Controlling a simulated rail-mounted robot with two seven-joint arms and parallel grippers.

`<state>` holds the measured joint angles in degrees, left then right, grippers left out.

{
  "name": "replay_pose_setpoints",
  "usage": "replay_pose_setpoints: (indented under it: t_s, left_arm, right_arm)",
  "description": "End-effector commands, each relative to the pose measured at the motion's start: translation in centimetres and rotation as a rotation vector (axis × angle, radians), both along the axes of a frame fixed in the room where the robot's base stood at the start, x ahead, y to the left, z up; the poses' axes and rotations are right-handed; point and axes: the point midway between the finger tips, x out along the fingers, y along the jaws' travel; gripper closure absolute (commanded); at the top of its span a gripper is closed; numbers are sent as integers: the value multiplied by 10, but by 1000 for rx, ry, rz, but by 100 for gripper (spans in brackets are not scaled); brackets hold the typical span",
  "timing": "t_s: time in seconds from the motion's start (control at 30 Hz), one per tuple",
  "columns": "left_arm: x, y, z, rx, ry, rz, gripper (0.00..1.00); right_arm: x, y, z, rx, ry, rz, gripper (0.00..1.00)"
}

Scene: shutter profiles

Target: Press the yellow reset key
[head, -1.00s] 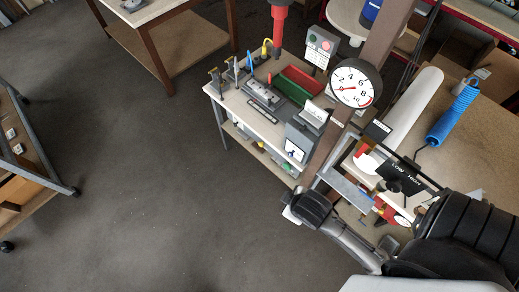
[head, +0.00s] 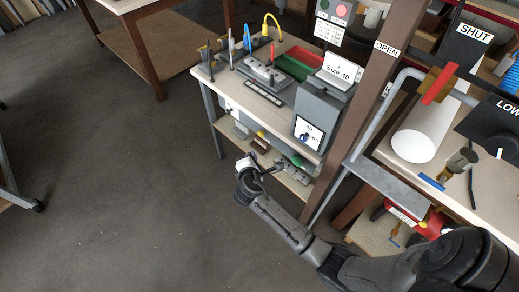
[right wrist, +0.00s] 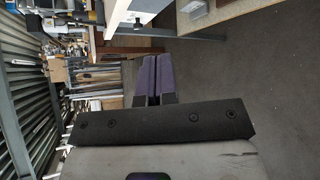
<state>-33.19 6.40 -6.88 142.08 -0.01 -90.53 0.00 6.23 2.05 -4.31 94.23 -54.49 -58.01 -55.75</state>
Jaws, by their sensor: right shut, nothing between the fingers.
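I cannot make out a yellow reset key in either view. A grey box with a red and a green button (head: 330,20) stands at the back of the workbench. A grey machine labelled "Size 40" (head: 322,108) stands at the bench's right end, with a small white panel on its front. My right gripper (head: 258,168) is in front of the bench's lower shelf, apart from the machine. In the right wrist view its two purple-grey fingers (right wrist: 152,78) are shut together with nothing between them. My left gripper is not in view.
A brown post (head: 376,85) and grey pipe frame (head: 376,125) stand right of the bench. A white cylinder (head: 415,142) lies on the right-hand table. A green and a red bin (head: 303,55) sit on the bench. The floor (head: 120,190) at left is clear.

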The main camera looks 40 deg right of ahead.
Motion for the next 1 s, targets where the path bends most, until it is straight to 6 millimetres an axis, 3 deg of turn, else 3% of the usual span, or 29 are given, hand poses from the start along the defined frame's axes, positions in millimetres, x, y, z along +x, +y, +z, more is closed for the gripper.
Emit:
replay_pose_setpoints:
  t_s: [0.03,0.2,0.33,0.57,1.0]
  left_arm:
    - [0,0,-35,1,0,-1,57]
    - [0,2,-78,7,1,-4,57]
    - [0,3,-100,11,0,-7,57]
    - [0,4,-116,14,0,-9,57]
    - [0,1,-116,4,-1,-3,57]
  right_arm:
    - [14,-1,-28,-60,13,21,100]
    - [47,-1,-55,-247,67,85,100]
    - [65,0,-66,-350,100,119,100]
    - [80,1,-74,-445,134,149,100]
    - [82,1,-73,-460,138,153,100]
